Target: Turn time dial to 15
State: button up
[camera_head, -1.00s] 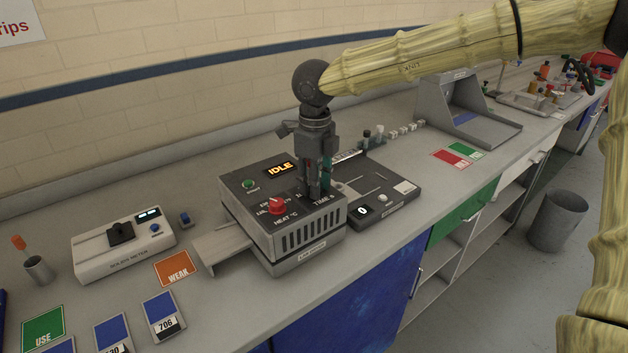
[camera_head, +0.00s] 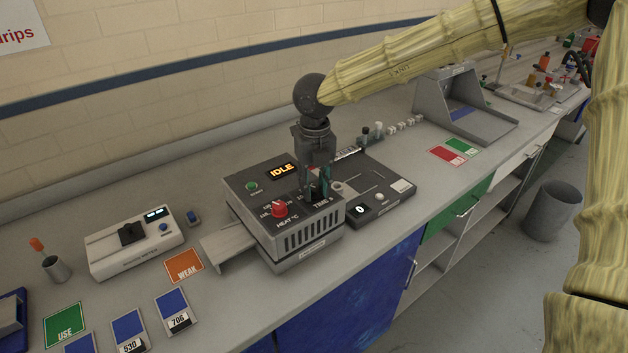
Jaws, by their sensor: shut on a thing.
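The stenter dryer (camera_head: 262,221) is a grey box with a dark sloped top on the bench. Its display (camera_head: 283,171) reads IDLE. My gripper (camera_head: 318,193) points down over the right side of the panel, just behind the "TIME S" label (camera_head: 323,203). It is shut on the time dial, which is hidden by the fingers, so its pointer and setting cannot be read.
A dark device with a small display showing 0 (camera_head: 386,191) stands close on the right. A white meter (camera_head: 134,242) is on the left, near an orange WEAK card (camera_head: 184,266). A grey tray (camera_head: 228,243) sticks out from the dryer's left side.

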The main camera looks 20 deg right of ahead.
aim_at(315, 188)
jog(key=shift+m, duration=0.4)
jog(key=o, duration=1)
jog(key=shift+o, duration=0.2)
jog(key=shift+r, duration=0.1)
notch_tip(315, 188, up, 12)
dwell(0.4)
